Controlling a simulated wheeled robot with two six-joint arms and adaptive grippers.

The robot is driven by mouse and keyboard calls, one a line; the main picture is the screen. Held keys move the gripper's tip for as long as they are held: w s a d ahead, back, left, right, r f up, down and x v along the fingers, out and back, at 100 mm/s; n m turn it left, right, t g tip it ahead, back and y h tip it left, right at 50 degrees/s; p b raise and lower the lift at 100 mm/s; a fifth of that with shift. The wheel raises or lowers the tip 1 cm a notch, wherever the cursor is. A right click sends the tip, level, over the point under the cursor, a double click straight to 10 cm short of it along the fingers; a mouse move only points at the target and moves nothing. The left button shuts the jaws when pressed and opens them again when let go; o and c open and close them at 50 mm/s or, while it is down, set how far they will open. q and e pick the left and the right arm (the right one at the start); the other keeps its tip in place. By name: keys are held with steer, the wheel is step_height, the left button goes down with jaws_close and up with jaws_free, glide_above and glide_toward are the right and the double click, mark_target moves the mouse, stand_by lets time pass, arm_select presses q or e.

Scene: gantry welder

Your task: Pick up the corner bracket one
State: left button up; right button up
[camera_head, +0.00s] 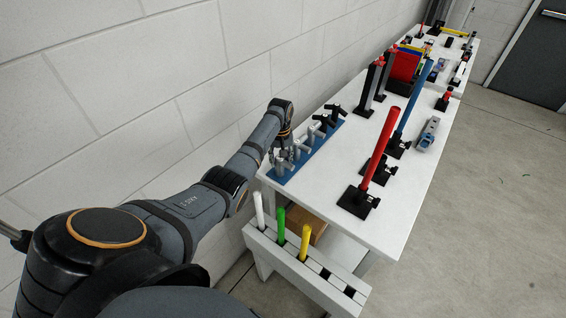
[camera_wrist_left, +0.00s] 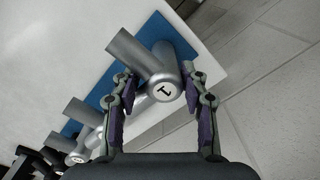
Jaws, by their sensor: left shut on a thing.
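Corner bracket one (camera_wrist_left: 164,91) is a grey tube fitting whose round end carries a "1"; in the left wrist view it sits between the fingers, over one end of the blue base (camera_wrist_left: 168,32). My left gripper (camera_wrist_left: 162,80) is shut on it, with a finger on each side. In the head view the left gripper (camera_head: 283,152) is at the near end of the blue base (camera_head: 308,160), partly hiding the bracket. I cannot tell whether the bracket is lifted off the base. My right gripper is in neither view.
More grey and black brackets (camera_head: 327,119) stand along the blue base. The white table (camera_head: 345,150) also holds a red tube (camera_head: 383,150) and a blue tube (camera_head: 412,95) in black stands. A rack with white, green and yellow rods (camera_head: 280,225) stands at the near end. A block wall is at left.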

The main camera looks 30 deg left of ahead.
arm_select(q)
steer(key=c, duration=0.5)
